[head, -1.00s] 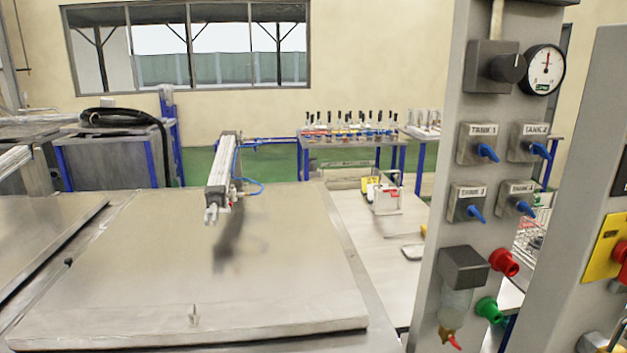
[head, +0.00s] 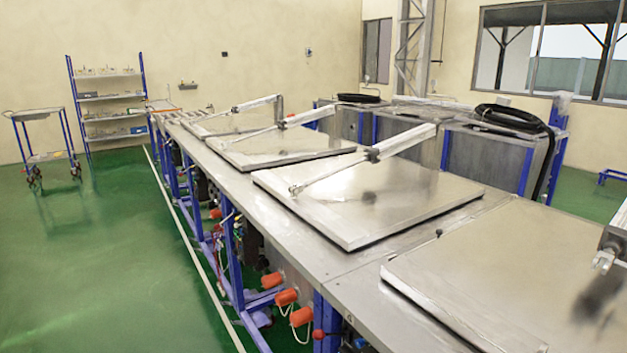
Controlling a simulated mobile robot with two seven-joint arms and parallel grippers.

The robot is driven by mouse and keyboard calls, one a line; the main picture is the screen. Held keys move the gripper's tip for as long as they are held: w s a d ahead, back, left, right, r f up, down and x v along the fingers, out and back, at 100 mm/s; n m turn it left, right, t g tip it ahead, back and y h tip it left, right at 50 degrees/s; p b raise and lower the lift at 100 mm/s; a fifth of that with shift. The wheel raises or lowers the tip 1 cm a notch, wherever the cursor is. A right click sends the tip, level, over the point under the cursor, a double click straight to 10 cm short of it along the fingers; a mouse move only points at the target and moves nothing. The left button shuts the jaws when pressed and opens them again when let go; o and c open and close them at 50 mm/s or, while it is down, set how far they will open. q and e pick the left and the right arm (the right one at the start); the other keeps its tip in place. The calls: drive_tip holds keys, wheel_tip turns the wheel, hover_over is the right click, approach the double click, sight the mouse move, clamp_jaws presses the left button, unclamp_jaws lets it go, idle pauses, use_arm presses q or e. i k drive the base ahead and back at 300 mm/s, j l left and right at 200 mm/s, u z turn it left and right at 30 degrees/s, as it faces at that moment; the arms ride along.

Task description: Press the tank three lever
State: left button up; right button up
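The lever panel with the tank labels is out of view now, so the tank three lever does not show. Neither of my grippers is in view. A row of flat metal tank lids lies along a long bench: a near lid (head: 510,275) at the lower right, a lid in the middle (head: 365,195), and another farther back (head: 275,145). They look closed. A pneumatic cylinder (head: 400,142) reaches over the middle lid. Part of another cylinder (head: 608,250) shows at the right edge over the near lid.
The bench's blue frame (head: 235,260) carries orange fittings (head: 286,297) and hoses along its left side. Open green floor (head: 110,260) lies to the left. A shelf rack (head: 108,105) and a trolley (head: 45,135) stand at the back left. A black hose (head: 510,117) lies behind the lids.

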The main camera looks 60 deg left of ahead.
sight(217, 226)
drive_tip(key=u, duration=1.65)
drive_tip(key=i+j+z, duration=0.1)
drive_tip(key=j, duration=0.25)
drive_tip(key=i+j+z, duration=0.1)
drive_tip(key=i+j, duration=0.25)
drive_tip(key=i+j+z, duration=0.1)
drive_tip(key=j, duration=0.35)
drive_tip(key=i+j+z, duration=0.1)
drive_tip(key=i+j, duration=0.15)
drive_tip(key=j, duration=0.15)
drive_tip(key=i+j+z, duration=0.1)
drive_tip(key=j, duration=0.3)
drive_tip(key=i+j+z, duration=0.1)
drive_tip(key=j, duration=0.35)
drive_tip(key=i+j+z, duration=0.1)
drive_tip(key=i+j, duration=0.15)
drive_tip(key=j, duration=0.2)
drive_tip(key=i+j+z, duration=0.1)
drive_tip(key=j, duration=0.35)
